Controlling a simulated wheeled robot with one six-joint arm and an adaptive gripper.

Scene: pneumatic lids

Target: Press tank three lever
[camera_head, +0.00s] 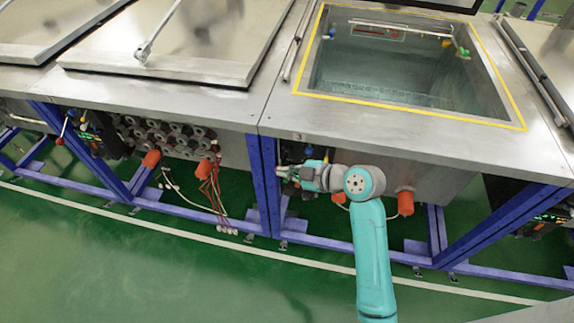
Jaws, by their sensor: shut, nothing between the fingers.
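An open tank (275,125) with a yellow-edged opening stands at the right, and a small mark that looks like a 3 is on its front edge. My gripper (280,171) is shut and empty, below that front edge beside the blue post at the tank's left. A thin dark upright piece shows just above the gripper and may be the lever. I cannot tell whether the gripper touches it, as the gripper and wrist hide the controls there. A similar lever with a red knob (59,141) is under the left tank.
Closed metal lids (190,45) cover the tanks to the left. Blue frame legs (262,185), orange caps (405,202) and hanging hoses (215,195) are under the counters. The green floor (150,270) in front is clear.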

